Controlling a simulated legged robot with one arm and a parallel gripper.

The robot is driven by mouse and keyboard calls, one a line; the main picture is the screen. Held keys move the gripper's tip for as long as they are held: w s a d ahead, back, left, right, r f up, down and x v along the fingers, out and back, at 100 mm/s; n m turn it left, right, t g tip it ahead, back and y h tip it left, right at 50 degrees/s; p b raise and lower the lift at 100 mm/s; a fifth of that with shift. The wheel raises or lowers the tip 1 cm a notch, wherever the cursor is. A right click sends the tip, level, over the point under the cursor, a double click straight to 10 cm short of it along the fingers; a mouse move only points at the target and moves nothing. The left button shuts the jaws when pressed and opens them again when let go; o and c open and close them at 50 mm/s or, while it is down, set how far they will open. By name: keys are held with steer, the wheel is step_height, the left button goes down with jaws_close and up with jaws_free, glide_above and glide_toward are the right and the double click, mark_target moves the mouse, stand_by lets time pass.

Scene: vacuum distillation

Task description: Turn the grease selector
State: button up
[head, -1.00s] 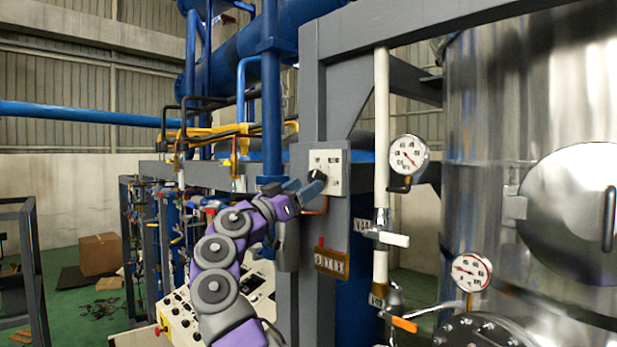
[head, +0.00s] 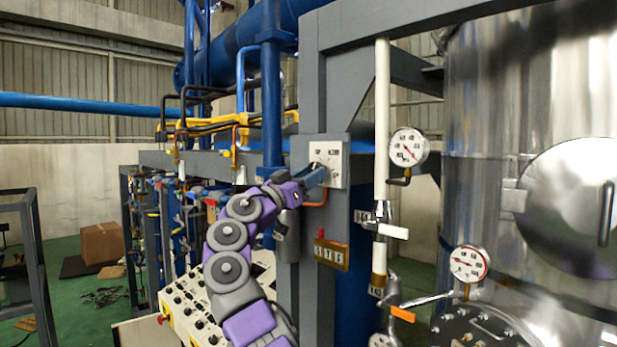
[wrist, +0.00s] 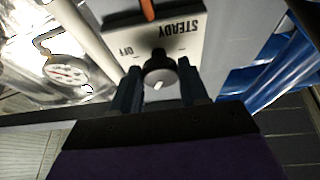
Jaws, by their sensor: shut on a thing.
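The grease selector is a white plate (head: 333,152) on the grey post, with a dark round knob. In the wrist view the knob (wrist: 160,72) has a pale mark on its face, and the plate (wrist: 180,38) carries the words STEADY and OFF, seen upside down. My gripper (head: 318,174) reaches the plate from the lower left and hides the knob in the head view. In the wrist view my gripper (wrist: 160,88) has one finger on each side of the knob and is shut on it.
A brass tag plate (head: 331,254) with a red piece on top is on the post below. A white pipe (head: 382,120), a pressure gauge (head: 407,147) and a steel tank (head: 490,130) stand to the right. A control console (head: 190,307) is at lower left.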

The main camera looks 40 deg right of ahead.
steer(key=shift+c, duration=1.3)
